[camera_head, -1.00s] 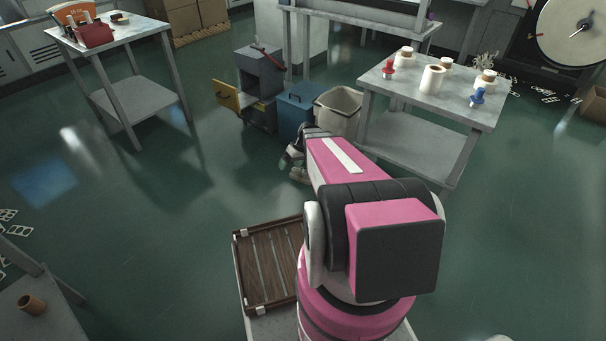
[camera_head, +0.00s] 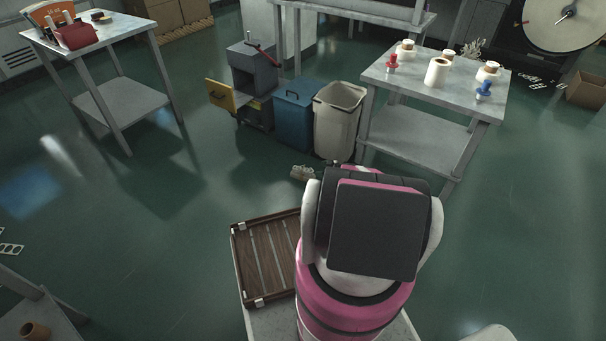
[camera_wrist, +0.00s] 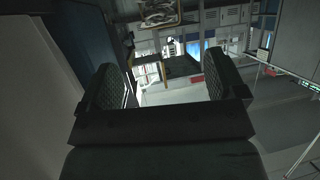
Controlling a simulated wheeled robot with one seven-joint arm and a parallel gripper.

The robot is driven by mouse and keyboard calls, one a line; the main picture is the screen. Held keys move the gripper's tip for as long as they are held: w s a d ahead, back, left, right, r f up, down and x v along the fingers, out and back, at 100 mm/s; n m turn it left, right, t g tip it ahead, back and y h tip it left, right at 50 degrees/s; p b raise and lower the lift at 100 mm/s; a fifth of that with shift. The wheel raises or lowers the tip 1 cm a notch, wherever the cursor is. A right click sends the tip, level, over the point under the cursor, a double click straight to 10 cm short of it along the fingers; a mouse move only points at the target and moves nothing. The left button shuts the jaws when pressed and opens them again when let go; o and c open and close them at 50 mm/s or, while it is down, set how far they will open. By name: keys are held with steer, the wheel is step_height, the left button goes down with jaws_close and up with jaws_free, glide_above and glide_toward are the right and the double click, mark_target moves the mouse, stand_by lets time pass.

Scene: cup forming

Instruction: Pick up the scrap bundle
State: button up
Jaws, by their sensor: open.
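A small pale tan bundle (camera_head: 303,172), which looks like the scrap bundle, lies on the green floor just in front of the blue bin (camera_head: 295,115) and white bin (camera_head: 338,120). It is small in the head view, so its detail is unclear. My gripper is hidden behind my pink arm in the head view. In the wrist view my gripper (camera_wrist: 164,80) has its two dark fingers wide apart. I see no bundle between them, and I cannot make out the bundle in that view.
A grey table (camera_head: 425,95) with spools and pins stands right of the bins. A metal cabinet (camera_head: 250,75) with an open yellow door (camera_head: 220,95) stands left of them. My slatted wooden tray (camera_head: 265,255) is beside my arm.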

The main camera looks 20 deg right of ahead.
mark_target(308, 175)
steer(key=x, duration=0.9)
steer(key=shift+f, duration=0.35)
steer(key=c, duration=1.1)
